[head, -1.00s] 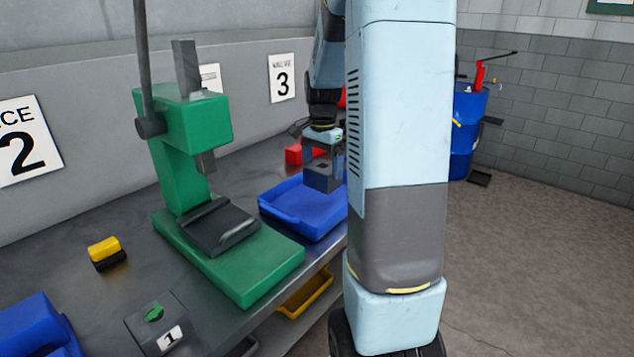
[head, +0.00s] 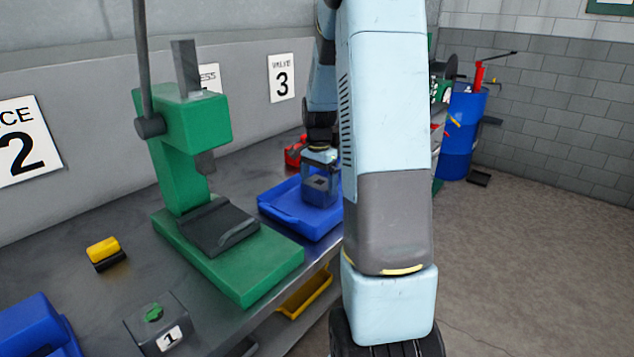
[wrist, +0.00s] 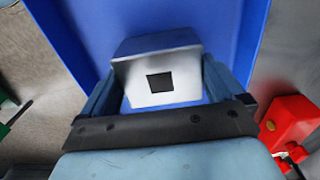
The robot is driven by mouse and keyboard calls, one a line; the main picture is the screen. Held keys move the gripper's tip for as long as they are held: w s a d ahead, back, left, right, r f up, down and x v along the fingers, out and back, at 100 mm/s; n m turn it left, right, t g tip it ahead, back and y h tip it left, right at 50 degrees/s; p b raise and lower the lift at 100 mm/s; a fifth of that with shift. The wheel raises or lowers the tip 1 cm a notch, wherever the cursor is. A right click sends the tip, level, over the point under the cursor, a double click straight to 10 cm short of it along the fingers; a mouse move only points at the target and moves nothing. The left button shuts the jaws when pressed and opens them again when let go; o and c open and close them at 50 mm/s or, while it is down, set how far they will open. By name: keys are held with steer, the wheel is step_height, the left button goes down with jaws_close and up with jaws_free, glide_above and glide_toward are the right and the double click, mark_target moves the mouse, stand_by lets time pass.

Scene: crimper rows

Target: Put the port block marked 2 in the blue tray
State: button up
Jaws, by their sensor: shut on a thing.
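My gripper (head: 320,172) points down over the blue tray (head: 283,220) and is shut on a grey block (head: 318,192) with a dark square opening on top. In the wrist view the block (wrist: 165,85) sits between the two fingers, with the tray's blue floor (wrist: 190,18) around it. The block is within the tray's outline; I cannot tell whether it touches the floor. No number shows on its visible faces. Another grey block (head: 157,324) with a green patch on top and a "1" label stands at the front of the bench.
A green press (head: 182,150) stands on the bench left of the tray. A red object (head: 294,152) is behind the tray and also shows in the wrist view (wrist: 288,125). A yellow and black item (head: 105,253) and another blue container (head: 30,335) are at left.

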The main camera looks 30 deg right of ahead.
mark_target(318, 183)
steer(key=o, duration=1.1)
step_height(318, 183, up, 11)
steer(key=s+a+r+n+t, duration=0.3)
steer(key=s+a+r+n, duration=0.3)
steer(key=s+a+r, duration=0.4)
steer(key=s+a+n+t, duration=0.1)
steer(key=s+a+n, duration=0.3)
steer(key=s, duration=0.4)
steer(key=s+a+f+n+t, duration=0.1)
steer(key=s+a+n, duration=0.2)
steer(key=s+a, duration=0.2)
steer(key=shift+s+n+t, duration=0.3)
steer(key=shift+s+n, duration=0.1)
steer(key=shift+s, duration=0.95)
